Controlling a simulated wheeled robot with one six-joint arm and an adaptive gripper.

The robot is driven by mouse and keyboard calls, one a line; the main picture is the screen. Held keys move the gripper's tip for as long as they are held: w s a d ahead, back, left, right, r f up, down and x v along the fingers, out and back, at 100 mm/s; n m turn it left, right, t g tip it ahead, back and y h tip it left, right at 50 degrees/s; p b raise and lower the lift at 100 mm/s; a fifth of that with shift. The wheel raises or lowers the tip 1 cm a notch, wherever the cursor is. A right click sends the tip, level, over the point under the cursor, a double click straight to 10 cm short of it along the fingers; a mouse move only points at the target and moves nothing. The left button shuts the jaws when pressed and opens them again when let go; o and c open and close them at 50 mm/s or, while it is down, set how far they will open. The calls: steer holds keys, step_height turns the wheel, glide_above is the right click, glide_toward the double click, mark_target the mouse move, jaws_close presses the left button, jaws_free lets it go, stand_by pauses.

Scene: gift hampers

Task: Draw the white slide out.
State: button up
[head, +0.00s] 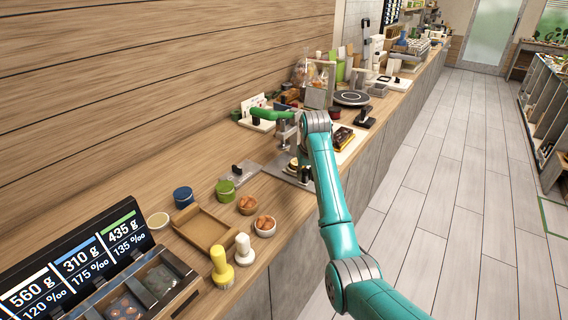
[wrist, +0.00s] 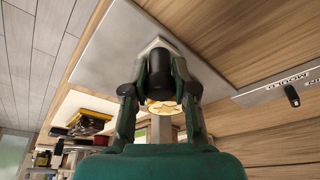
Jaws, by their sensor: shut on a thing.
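In the wrist view my gripper (wrist: 158,72) is shut on an upright black knob (wrist: 159,68), one finger on each side. A small piece of the white slide (wrist: 154,43) shows just beyond the knob, over a grey metal base plate (wrist: 105,45). A round gold piece with a star-like pattern (wrist: 163,107) lies behind the knob, partly covered by the fingers. In the head view the base plate (head: 284,172) stands on the counter, and my arm hides most of the gripper and the slide.
A grey plate with its own black knob and lettering (wrist: 285,88) lies beside the base. A press with a green lever (head: 270,114) rises behind it. Jars, bowls and a wooden tray (head: 202,227) stand nearer on the counter. The floor (head: 440,190) at right is clear.

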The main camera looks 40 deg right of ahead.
steer(key=shift+s+d, duration=0.25)
steer(key=shift+s, duration=0.4)
steer(key=shift+s+d, duration=0.2)
steer(key=shift+s, duration=0.4)
steer(key=shift+s+d, duration=0.25)
steer(key=shift+s, duration=0.4)
steer(key=o, duration=0.9)
